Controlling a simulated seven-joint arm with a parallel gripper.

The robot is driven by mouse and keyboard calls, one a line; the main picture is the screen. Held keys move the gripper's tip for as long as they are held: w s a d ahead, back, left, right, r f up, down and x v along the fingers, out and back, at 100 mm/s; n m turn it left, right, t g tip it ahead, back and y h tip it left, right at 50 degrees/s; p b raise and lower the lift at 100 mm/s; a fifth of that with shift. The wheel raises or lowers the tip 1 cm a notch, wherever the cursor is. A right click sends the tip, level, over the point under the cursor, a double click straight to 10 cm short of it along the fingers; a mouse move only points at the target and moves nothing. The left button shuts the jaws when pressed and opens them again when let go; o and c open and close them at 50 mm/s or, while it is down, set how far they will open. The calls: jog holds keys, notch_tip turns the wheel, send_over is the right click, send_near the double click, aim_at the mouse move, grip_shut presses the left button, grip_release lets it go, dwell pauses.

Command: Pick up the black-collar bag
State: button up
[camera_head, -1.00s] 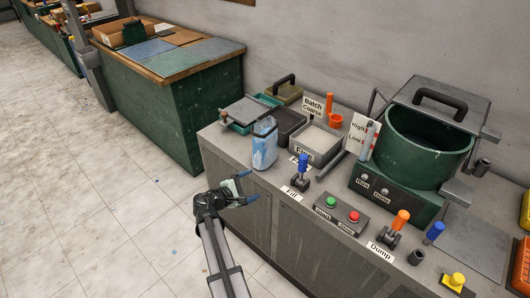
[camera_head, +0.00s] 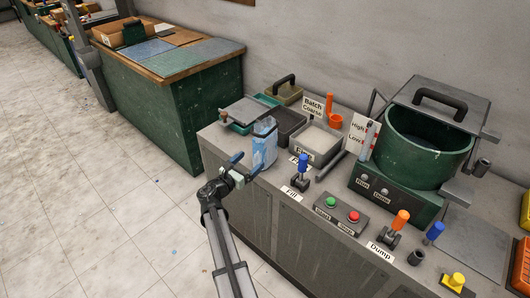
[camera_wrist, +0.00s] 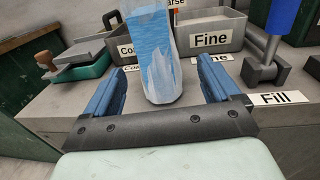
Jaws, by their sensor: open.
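A clear bag with blue and pale contents (camera_head: 264,150) stands upright at the front left edge of the grey counter. In the wrist view the bag (camera_wrist: 152,58) is centred and its top is cut off. I cannot make out a black collar on it. My gripper (camera_head: 246,162) is open and empty, just in front of the bag. In the wrist view its blue fingers (camera_wrist: 160,68) point towards the bag, one to each side, with gaps between them and the bag.
A grey bin labelled Fine (camera_head: 318,140) and a dark bin (camera_head: 287,124) stand behind the bag. A blue-handled lever (camera_head: 303,171) by the Fill label is to its right. A teal tray (camera_head: 240,125) is behind left. Floor left of the counter is open.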

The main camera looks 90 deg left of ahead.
aim_at(258, 154)
jog(key=x, duration=0.6)
jog(key=shift+s+a+x, duration=0.15)
jog(key=shift+x, duration=1.15)
jog(key=shift+s+a+x, duration=0.1)
jog(key=shift+s+x, duration=0.05)
jog(key=shift+x, duration=1.15)
jog(key=shift+f, duration=0.1)
jog(key=shift+c, duration=0.3)
jog(key=c, duration=1.4)
